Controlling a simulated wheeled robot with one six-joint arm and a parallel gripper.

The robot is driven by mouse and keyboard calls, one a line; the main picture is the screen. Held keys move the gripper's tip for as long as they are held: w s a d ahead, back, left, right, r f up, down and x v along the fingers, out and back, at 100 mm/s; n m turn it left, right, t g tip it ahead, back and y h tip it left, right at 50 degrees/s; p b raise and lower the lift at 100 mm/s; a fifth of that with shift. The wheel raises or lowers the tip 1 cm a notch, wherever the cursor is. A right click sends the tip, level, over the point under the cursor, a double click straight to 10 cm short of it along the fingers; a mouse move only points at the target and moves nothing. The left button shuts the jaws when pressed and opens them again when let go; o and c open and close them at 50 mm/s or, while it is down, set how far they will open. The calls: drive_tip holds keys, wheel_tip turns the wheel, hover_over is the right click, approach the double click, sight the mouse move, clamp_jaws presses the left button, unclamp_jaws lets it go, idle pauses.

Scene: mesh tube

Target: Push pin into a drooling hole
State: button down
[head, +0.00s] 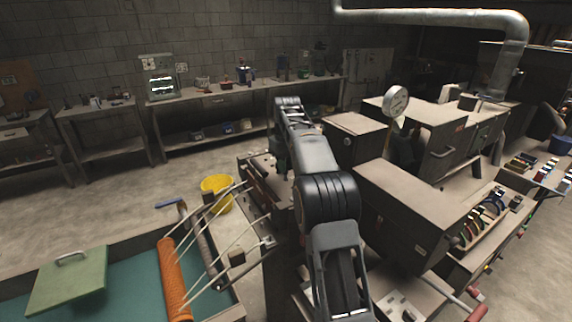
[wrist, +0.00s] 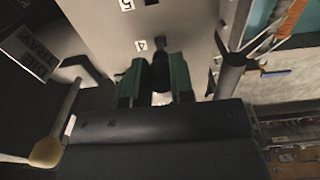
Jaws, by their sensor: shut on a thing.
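In the wrist view my gripper (wrist: 156,82) has its two green-lined fingers closed on a dark, round-ended pin (wrist: 160,70). Any hole there is hidden by the pin and fingers, and I see no clear dripping. In the head view my arm hides the gripper and pin.
In the wrist view a dark post (wrist: 231,72) stands right of the fingers, and a pale-handled rod (wrist: 58,135) is at the left. In the head view a machine box (head: 415,215) stands right of my arm. An orange mesh tube (head: 174,280) and yellow bucket (head: 216,188) are left.

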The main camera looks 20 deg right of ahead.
drive_tip(key=shift+f+b, duration=0.75)
drive_tip(key=shift+f, duration=0.4)
idle(0.8)
drive_tip(key=c, duration=0.9)
unclamp_jaws()
wheel_tip(320, 180, up, 7)
drive_tip(key=shift+r+p, duration=0.1)
drive_tip(key=shift+p, duration=0.9)
drive_tip(key=shift+s+a+r, duration=0.15)
drive_tip(key=shift+r, duration=0.1)
drive_tip(key=s+a+r+t+b, duration=0.1)
drive_tip(key=s+a+r, duration=0.1)
drive_tip(key=s+a, duration=0.35)
drive_tip(key=s+a+f+t, duration=0.1)
drive_tip(key=s+f, duration=0.3)
drive_tip(key=s, duration=0.4)
drive_tip(key=s+a+f+m+t+b, duration=0.1)
drive_tip(key=s+a+f, duration=0.2)
drive_tip(key=s+f, duration=0.2)
drive_tip(key=s+a+f+t+b, duration=0.1)
drive_tip(key=s+f, duration=0.4)
drive_tip(key=s, duration=0.6)
drive_tip(key=shift+a+f+m+t, duration=0.3)
drive_tip(key=shift+a+t, duration=0.1)
drive_tip(key=shift+a, duration=0.4)
